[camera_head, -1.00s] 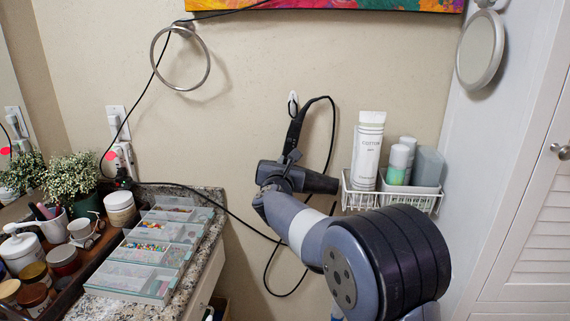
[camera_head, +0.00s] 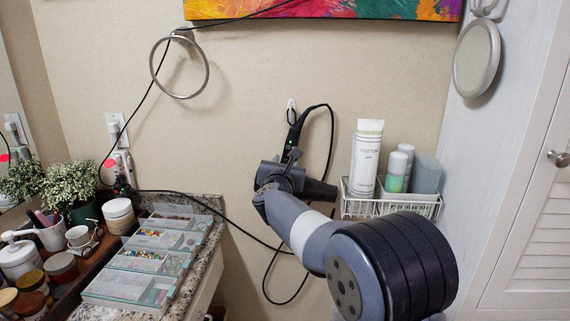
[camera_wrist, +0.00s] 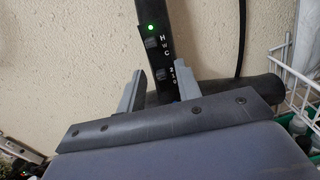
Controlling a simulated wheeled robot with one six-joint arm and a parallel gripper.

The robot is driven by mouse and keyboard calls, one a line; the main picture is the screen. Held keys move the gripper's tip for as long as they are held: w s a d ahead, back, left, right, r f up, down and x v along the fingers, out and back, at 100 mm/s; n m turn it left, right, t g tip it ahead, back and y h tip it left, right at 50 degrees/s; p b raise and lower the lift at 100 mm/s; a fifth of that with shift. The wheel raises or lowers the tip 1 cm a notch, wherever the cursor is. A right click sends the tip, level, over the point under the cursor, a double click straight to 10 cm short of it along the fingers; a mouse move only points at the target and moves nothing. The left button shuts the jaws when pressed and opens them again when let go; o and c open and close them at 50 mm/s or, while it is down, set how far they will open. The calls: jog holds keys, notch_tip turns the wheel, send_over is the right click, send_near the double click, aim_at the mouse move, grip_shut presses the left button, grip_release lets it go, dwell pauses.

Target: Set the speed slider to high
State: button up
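A black hair dryer (camera_head: 318,190) hangs on the wall, its barrel pointing right. In the wrist view its handle (camera_wrist: 150,18) carries a lit green light, an upper slider (camera_wrist: 153,43) beside the letters H, W, C, and a lower slider (camera_wrist: 162,74) beside small marks that seem to read 2, 1, 0. I cannot tell exactly which mark the lower slider sits at. My gripper (camera_wrist: 170,80) is open, its two grey fingers apart on either side of the handle near the lower slider. I cannot tell whether they touch it.
A white wire basket (camera_head: 408,208) with bottles stands just right of the dryer. The black cord (camera_head: 240,217) loops along the wall. A granite counter (camera_head: 205,245) with clear organizers (camera_head: 130,288) and jars is at left. A towel ring (camera_head: 207,75) hangs above.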

jog(key=s+b, duration=0.1)
jog(key=s, duration=0.9)
jog(key=shift+s+a, duration=0.25)
jog(key=shift+s, duration=0.15)
jog(key=w, duration=0.7)
jog(key=w+p, duration=0.1)
jog(key=w, duration=0.3)
jog(key=shift+d+f, duration=0.2)
jog(key=shift+f, duration=0.15)
jog(key=shift+s+a+f, duration=0.1)
jog(key=shift+s+f, duration=0.05)
jog(key=shift+f, duration=0.6)
